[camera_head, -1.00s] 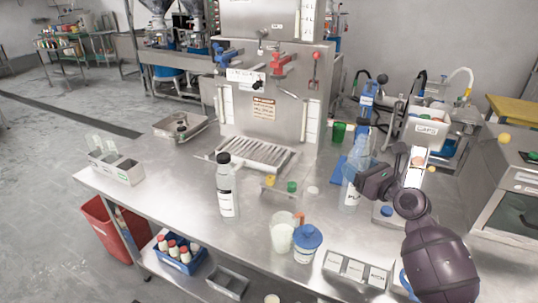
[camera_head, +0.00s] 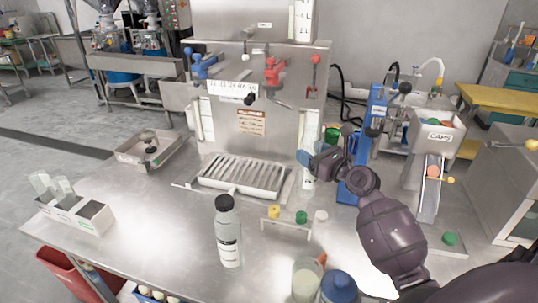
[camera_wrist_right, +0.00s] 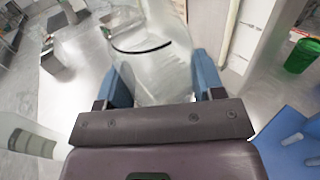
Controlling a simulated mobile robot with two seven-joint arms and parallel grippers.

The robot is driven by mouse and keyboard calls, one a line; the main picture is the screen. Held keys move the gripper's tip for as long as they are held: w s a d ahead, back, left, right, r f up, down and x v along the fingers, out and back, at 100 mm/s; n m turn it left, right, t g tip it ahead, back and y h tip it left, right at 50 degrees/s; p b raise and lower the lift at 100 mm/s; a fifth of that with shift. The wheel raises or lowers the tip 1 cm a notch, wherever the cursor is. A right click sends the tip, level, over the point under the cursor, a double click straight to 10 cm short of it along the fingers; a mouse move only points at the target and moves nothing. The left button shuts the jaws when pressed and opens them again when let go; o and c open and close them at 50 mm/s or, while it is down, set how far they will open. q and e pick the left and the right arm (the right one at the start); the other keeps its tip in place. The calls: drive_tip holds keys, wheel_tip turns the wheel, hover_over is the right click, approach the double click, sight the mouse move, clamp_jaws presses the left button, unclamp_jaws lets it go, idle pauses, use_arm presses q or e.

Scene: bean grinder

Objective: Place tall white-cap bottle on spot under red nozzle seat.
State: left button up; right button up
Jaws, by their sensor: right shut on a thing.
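My right gripper (camera_head: 306,160) is shut around a tall clear bottle (camera_head: 308,182) and holds it upright, just right of the drip tray. In the right wrist view the bottle (camera_wrist_right: 150,50) fills the space between the blue fingers (camera_wrist_right: 162,82). Its cap is not clear. The red nozzle seat (camera_head: 273,72) is on the steel machine's front, above the right part of the grated drip tray (camera_head: 245,176). The held bottle is right of and in front of that nozzle. My left gripper is not in view.
A black-cap bottle (camera_head: 228,232) stands in front of the tray. A small rack with yellow, green and white caps (camera_head: 321,215) is to its right. A beaker (camera_head: 306,278) and blue-lidded tub (camera_head: 338,288) stand at the front. The drip tray is empty.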

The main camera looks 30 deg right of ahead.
drive_tip(key=w+a+f+b, duration=0.1)
drive_tip(key=w+f+b, duration=0.1)
drive_tip(key=w, duration=0.6)
drive_tip(key=w+a+f+b, duration=0.1)
drive_tip(key=w, duration=0.6)
drive_tip(key=shift+w+f+b, duration=0.4)
drive_tip(key=o, duration=0.8)
drive_tip(key=shift+o, duration=0.5)
drive_tip(key=shift+r, duration=0.1)
